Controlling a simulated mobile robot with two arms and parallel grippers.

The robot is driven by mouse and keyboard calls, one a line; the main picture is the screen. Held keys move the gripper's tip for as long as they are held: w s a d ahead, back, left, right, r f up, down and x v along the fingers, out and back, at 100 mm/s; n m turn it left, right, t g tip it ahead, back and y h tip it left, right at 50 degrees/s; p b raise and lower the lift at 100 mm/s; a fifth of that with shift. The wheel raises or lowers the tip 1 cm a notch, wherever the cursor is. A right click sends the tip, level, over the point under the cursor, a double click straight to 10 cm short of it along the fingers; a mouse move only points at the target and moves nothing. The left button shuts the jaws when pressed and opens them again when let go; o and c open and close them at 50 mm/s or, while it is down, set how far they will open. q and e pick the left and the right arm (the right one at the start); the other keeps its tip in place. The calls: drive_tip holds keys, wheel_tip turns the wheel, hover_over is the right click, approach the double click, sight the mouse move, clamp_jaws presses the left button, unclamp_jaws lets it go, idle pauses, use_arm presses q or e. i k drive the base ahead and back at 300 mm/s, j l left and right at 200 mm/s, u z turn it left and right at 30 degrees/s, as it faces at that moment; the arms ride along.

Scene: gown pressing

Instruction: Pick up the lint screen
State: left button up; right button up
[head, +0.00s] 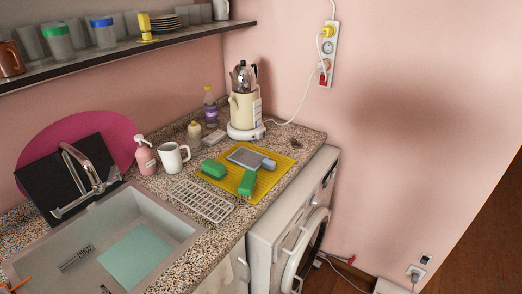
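What looks like the lint screen (244,156) is a flat grey mesh panel with a pale frame and a blue-grey tab (268,164) at its right end. It lies on a yellow mat (224,186) on the speckled counter. Two green sponge- or brush-like pieces lie on the same mat, one to its left (213,169) and one in front (247,183). Neither of my grippers shows in the head view.
A wire rack (201,200) lies left of the mat, near the sink (190,232). A white jug (173,158), a pink pump bottle (145,158) and a cream kettle-like appliance (244,108) stand behind. A washing machine (270,248) stands under the counter's right end. A shelf hangs above.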

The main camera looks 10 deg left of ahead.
sight(252, 160)
drive_tip(key=i+l+u, duration=0.3)
drive_tip(key=l, duration=0.25)
drive_tip(key=i+l+u, duration=0.3)
drive_tip(key=l, duration=0.4)
drive_tip(key=i, duration=0.1)
